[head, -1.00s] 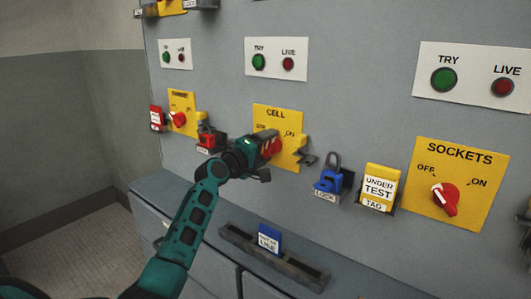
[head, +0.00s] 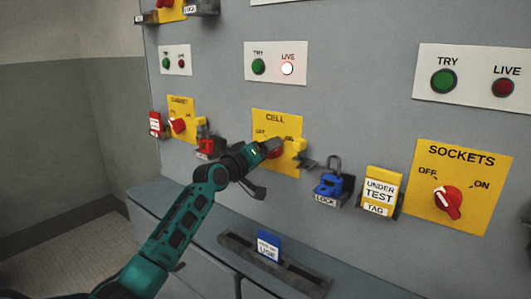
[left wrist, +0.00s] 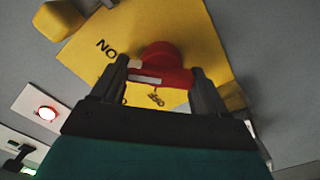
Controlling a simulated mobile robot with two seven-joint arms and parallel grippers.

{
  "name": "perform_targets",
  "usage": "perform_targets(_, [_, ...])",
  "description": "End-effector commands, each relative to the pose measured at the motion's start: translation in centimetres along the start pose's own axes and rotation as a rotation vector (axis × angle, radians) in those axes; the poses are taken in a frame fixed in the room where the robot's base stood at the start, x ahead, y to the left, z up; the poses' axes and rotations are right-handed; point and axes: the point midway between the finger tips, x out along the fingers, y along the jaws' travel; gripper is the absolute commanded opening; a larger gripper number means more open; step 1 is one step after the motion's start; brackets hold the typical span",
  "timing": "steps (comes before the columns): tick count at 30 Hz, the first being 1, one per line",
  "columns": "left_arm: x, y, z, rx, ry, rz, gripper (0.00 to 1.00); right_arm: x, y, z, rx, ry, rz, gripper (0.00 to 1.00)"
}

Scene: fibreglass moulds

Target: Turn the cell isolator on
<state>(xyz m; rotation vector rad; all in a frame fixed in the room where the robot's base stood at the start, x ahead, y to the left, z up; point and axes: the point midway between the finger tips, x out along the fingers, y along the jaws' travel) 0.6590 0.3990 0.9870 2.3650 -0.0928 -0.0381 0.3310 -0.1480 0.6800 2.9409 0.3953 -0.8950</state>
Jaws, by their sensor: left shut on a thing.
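The cell isolator is a red rotary knob (head: 275,154) on a yellow CELL plate (head: 286,168). My left gripper (head: 272,148) is at the knob and partly hides it in the head view. In the left wrist view the red knob (left wrist: 162,58) lies between the two fingers, and the gripper (left wrist: 159,68) is shut on it. A white mark shows on the knob, with the OFF and ON lettering beside it. The cell's LIVE lamp (head: 287,68) glows bright; its green TRY button (head: 258,67) is beside it. My right gripper is out of view.
Right of the CELL plate are a blue padlock (head: 330,180) and a yellow UNDER TEST tag (head: 382,185). The SOCKETS knob (head: 448,200) is further right. A red padlock (head: 206,147) hangs left of my gripper. A blue tag (head: 269,246) stands in a tray below.

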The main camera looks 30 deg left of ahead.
Motion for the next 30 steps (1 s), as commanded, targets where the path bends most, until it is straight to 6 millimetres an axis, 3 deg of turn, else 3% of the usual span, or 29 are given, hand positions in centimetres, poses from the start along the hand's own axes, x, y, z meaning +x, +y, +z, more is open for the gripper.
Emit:
perform_targets(10, [0.0, -0.1, 0.0, 0.010, -0.001, -0.002, 0.43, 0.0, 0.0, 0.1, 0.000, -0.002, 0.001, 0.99])
perform_targets(11, [0.0, -0.1, 0.0, 0.011, -0.001, -0.002, 0.76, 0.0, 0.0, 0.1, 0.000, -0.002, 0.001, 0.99])
perform_targets(17, [0.0, -0.1, 0.0, 0.008, 0.000, -0.001, 0.94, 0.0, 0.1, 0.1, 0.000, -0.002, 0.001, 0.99])
perform_targets(26, [-0.2, 0.0, 0.0, 0.006, 0.000, 0.000, 0.94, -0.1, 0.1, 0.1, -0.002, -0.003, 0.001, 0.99])
perform_targets(30, [-1.4, 0.0, 0.0, 0.007, -0.001, -0.001, 0.94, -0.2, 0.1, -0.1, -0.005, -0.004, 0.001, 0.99])
